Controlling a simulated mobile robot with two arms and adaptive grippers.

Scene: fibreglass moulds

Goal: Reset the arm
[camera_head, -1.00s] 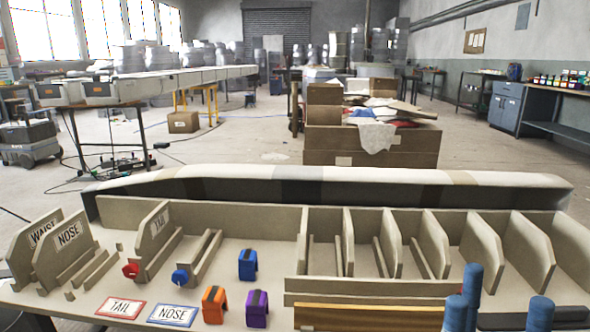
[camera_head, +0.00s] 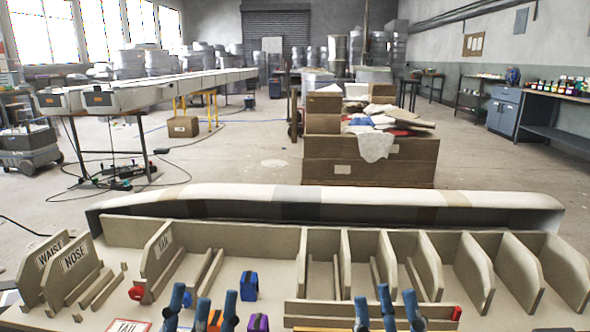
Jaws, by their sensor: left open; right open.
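My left gripper (camera_head: 202,300) shows at the bottom edge, left of centre, with its blue fingers pointing up and spread apart. It is open and looks empty, in front of the orange clip (camera_head: 214,320). My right gripper (camera_head: 387,300) shows at the bottom edge, right of centre, with its blue fingers apart. It is open and looks empty, in front of the slotted rack's front rail (camera_head: 325,311). Both arms below the fingers are outside the picture.
The beige bench (camera_head: 112,313) bears upright dividers, including the NOSE board (camera_head: 74,272) and TAIL board (camera_head: 157,257). A blue clip (camera_head: 248,286) and a purple clip (camera_head: 258,323) stand near my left gripper. A long pale mould (camera_head: 330,197) lies behind.

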